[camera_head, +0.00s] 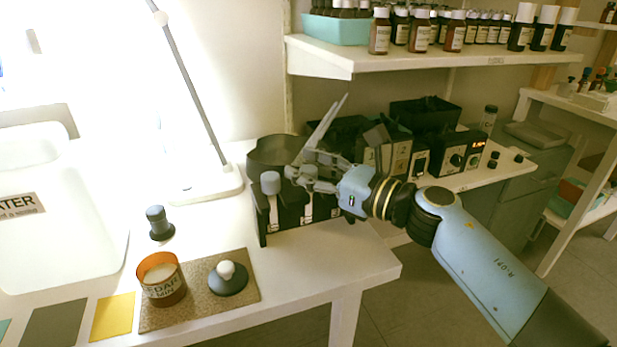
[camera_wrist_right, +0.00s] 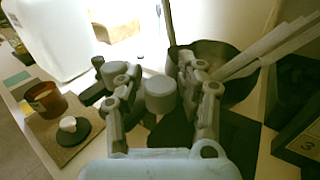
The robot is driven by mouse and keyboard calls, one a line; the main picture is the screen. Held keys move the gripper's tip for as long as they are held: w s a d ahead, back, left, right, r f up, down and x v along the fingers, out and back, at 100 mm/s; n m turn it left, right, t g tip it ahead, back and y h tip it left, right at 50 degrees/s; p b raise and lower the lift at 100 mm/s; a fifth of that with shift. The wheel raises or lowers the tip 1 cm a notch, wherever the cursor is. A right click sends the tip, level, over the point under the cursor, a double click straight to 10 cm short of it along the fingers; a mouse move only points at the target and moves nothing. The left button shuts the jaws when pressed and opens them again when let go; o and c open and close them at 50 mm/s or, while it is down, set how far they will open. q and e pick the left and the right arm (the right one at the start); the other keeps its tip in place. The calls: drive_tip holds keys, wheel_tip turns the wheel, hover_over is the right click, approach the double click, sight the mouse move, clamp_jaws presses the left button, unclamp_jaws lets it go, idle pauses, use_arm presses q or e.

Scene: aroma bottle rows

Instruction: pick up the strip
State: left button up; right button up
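Several long pale strips (camera_head: 327,122) stand fanned and tilted just behind my right gripper in the head view; their lower ends are hidden. They also show in the right wrist view (camera_wrist_right: 268,48), to the right of the right-hand finger. My right gripper (camera_head: 300,172) is over the small dark rack, with its fingers spread apart and nothing held. In the wrist view its two fingers (camera_wrist_right: 160,75) stand on either side of a white-capped bottle (camera_wrist_right: 160,95); I cannot tell whether they touch it. My left gripper is not in view.
A dark bowl (camera_head: 268,150) stands behind the rack (camera_head: 263,230). A lamp (camera_head: 205,185), a grey stopper (camera_head: 158,222), an amber candle jar (camera_head: 162,280) and a cork mat (camera_head: 205,312) are left. Black devices (camera_head: 450,150) stand right, below a bottle shelf (camera_head: 400,60). The table's front right is clear.

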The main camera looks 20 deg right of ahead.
clamp_jaws()
idle(0.4)
wheel_tip(320, 180, up, 18)
drive_tip(key=p, duration=0.6)
